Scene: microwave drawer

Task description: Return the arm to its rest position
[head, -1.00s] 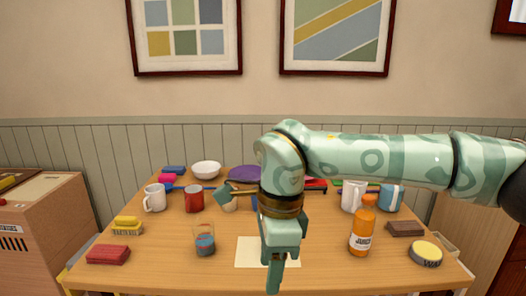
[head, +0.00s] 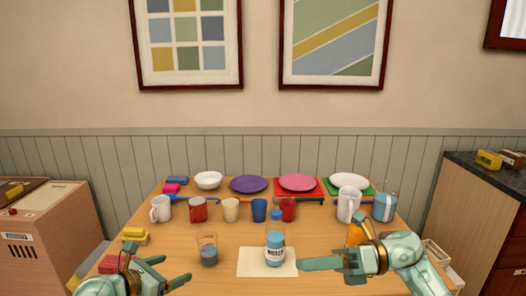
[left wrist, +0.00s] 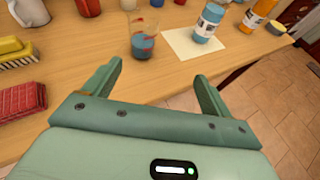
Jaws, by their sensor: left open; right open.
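My right gripper (head: 322,264) is at the front right of the table in the head view, its fingers pointing left, open and empty. My left gripper (head: 172,272) is at the front left edge, open and empty. The left wrist view shows its two spread fingers (left wrist: 160,82) with nothing between them. The bottle also shows in the left wrist view (left wrist: 208,22).
A glass with blue contents (head: 208,250) stands left of the sheet. An orange bottle (head: 354,233) is partly hidden behind my right arm. Mugs and cups, such as the red mug (head: 198,210), line the middle. Plates, including a purple one (head: 249,184), lie at the back.

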